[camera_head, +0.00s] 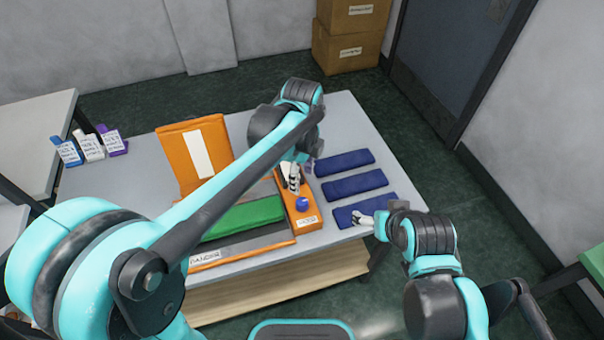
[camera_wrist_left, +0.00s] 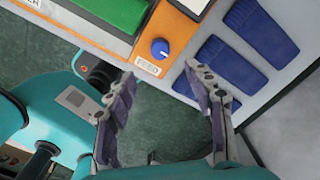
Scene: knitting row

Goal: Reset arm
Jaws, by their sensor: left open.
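My left gripper (camera_head: 293,180) hangs from the raised left arm over the orange control strip with the blue knob (camera_head: 302,204). In the left wrist view this gripper (camera_wrist_left: 166,90) is open, with nothing between its fingers; the table's front edge and the floor lie beyond them. My right gripper (camera_head: 362,218) is small in the head view, at the nearest dark blue folded piece (camera_head: 345,214). Whether it touches that piece or is shut, I cannot tell. The left arm hides part of the orange machine.
The orange machine (camera_head: 203,145) with a green piece (camera_head: 242,217) stands on the grey table (camera_head: 130,185). More dark blue pieces (camera_head: 345,163) lie at its right. Several labelled containers (camera_head: 88,146) stand at the back left. A green-topped stool or table (camera_head: 594,262) is at the far right.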

